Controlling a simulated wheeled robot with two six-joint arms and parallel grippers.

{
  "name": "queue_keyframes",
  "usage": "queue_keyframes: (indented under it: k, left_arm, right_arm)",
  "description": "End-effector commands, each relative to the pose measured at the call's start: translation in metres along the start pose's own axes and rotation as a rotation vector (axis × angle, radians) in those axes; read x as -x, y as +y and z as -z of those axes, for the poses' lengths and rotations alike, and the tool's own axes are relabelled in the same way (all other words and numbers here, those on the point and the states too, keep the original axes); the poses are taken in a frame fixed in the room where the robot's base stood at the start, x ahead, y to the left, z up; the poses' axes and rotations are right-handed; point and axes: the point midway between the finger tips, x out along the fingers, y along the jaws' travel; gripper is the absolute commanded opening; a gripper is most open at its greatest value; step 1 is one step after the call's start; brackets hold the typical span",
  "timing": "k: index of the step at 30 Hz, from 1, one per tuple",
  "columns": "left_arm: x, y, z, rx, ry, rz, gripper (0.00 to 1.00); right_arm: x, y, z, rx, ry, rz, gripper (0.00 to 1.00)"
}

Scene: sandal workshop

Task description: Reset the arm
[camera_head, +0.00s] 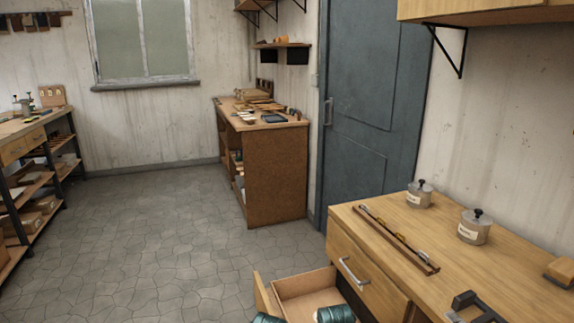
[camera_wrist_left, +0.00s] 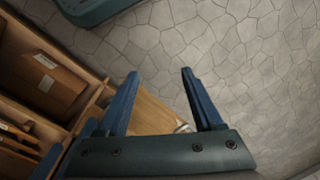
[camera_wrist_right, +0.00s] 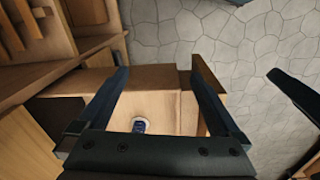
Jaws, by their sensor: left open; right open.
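My left gripper (camera_wrist_left: 159,73) shows in the left wrist view with its two blue fingers spread apart and nothing between them. It points down over the grey stone floor, beside wooden shelving. My right gripper (camera_wrist_right: 159,65) shows in the right wrist view, also spread and empty, above an open drawer (camera_wrist_right: 165,80). A small blue and white item (camera_wrist_right: 139,125) lies in that drawer, below and between the fingers, apart from them. In the head view neither gripper's fingers show; only teal parts, apparently of my arms, appear at the bottom edge.
The open drawer (camera_head: 305,283) juts from the workbench (camera_head: 390,270) at right. On its top are two labelled jars (camera_head: 419,196) (camera_head: 474,228), a long wooden strip (camera_head: 398,238) and a dark tool (camera_head: 478,307). A brown cabinet (camera_head: 275,175) stands by the door (camera_head: 372,100). The middle floor is clear.

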Motion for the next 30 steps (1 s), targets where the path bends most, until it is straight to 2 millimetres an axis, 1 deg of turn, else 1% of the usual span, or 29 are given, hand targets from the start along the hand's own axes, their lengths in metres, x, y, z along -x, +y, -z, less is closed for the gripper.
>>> queue_keyframes:
  k: [1, 3, 8, 9, 10, 14, 17, 20, 24, 25, 27, 30]
  left_arm:
    - [0.0, 0.0, 0.0, 0.0, 0.0, 0.0, 0.68]
    - [0.0, 0.0, 0.0, 0.0, 0.0, 0.0, 0.68]
    - [0.0, 0.0, 0.0, 0.0, 0.0, 0.0, 0.68]
    - [0.005, -0.001, 0.0, 0.0, 0.0, 0.0, 0.68]
    - [0.017, -0.002, -0.001, 0.0, 0.0, 0.0, 0.68]
    - [0.042, -0.004, -0.003, 0.0, 0.0, 0.0, 0.68]
    - [0.065, -0.006, -0.004, 0.0, 0.0, 0.0, 0.68]
    - [0.09, -0.009, -0.005, 0.0, 0.0, 0.0, 0.68]
    - [0.132, -0.013, -0.008, 0.001, 0.0, 0.0, 0.68]
    - [0.14, -0.013, -0.008, 0.001, 0.0, 0.0, 0.68]
    - [0.155, -0.015, -0.009, 0.001, 0.0, 0.0, 0.68]
    - [0.171, -0.016, -0.01, 0.001, 0.0, 0.0, 0.68]
  right_arm:
    - [0.001, -0.011, -0.004, 0.032, -0.01, -0.008, 1.0]
    - [0.002, -0.025, -0.01, 0.07, -0.022, -0.02, 1.0]
    - [0.004, -0.053, -0.023, 0.158, -0.049, -0.049, 1.0]
    - [0.009, -0.058, -0.026, 0.172, -0.054, -0.055, 1.0]
    - [0.021, -0.054, -0.024, 0.164, -0.054, -0.054, 1.0]
    - [0.046, -0.052, -0.024, 0.161, -0.053, -0.052, 1.0]
    - [0.069, -0.051, -0.023, 0.16, -0.053, -0.052, 1.0]
    - [0.095, -0.05, -0.023, 0.16, -0.053, -0.052, 1.0]
    - [0.136, -0.048, -0.023, 0.159, -0.052, -0.052, 1.0]
    - [0.144, -0.047, -0.023, 0.159, -0.052, -0.052, 1.0]
    - [0.16, -0.047, -0.023, 0.159, -0.052, -0.052, 1.0]
    - [0.175, -0.046, -0.023, 0.159, -0.052, -0.052, 1.0]
